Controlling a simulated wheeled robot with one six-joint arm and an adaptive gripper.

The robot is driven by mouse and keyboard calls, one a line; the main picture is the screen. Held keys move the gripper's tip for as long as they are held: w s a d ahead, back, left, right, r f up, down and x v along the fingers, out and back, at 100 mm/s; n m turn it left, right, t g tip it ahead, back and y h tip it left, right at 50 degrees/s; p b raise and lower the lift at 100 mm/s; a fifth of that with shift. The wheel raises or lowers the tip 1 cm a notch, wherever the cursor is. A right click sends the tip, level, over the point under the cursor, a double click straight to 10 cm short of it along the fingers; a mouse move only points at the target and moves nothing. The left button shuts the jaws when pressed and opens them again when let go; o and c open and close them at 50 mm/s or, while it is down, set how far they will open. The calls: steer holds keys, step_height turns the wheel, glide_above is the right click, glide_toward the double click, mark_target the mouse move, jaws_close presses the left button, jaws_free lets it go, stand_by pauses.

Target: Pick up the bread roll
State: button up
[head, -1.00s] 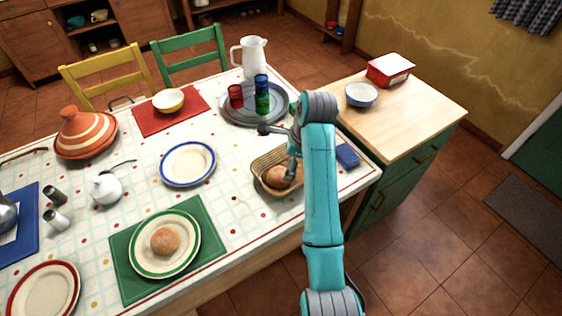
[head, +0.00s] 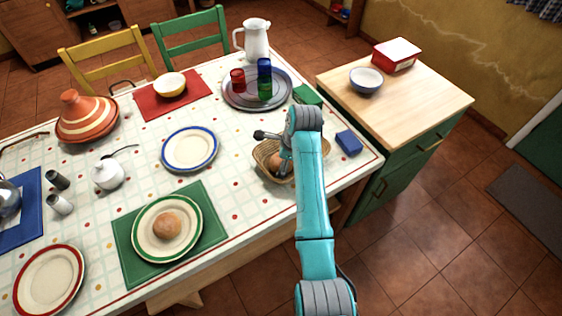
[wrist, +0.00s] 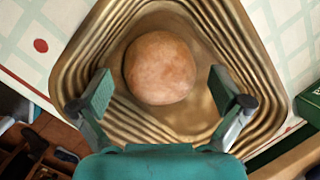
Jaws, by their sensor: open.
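A round brown bread roll (wrist: 160,68) lies in a ribbed wicker basket (wrist: 228,32) in the wrist view. My gripper (wrist: 159,92) is open, its fingers inside the basket on either side of the roll's near edge, with gaps on both sides. In the head view the basket (head: 262,163) stands near the table's right edge, and the roll (head: 275,164) is partly hidden by my gripper (head: 283,170). A second bread roll (head: 167,226) lies on a green-rimmed plate (head: 143,243) at the table's front.
A blue block-shaped thing (head: 349,142) and a green box (head: 307,95) lie near the basket. A grey tray (head: 232,99) with coloured cups is behind it. A blue-rimmed plate (head: 190,148) stands to the left. A wooden-topped counter (head: 425,95) is at right.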

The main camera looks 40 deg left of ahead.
steer(key=shift+a+f, duration=0.1)
steer(key=shift+f, duration=0.2)
steer(key=c, duration=1)
steer(key=shift+r, duration=0.1)
step_height(320, 180, up, 10)
steer(key=shift+f, duration=0.1)
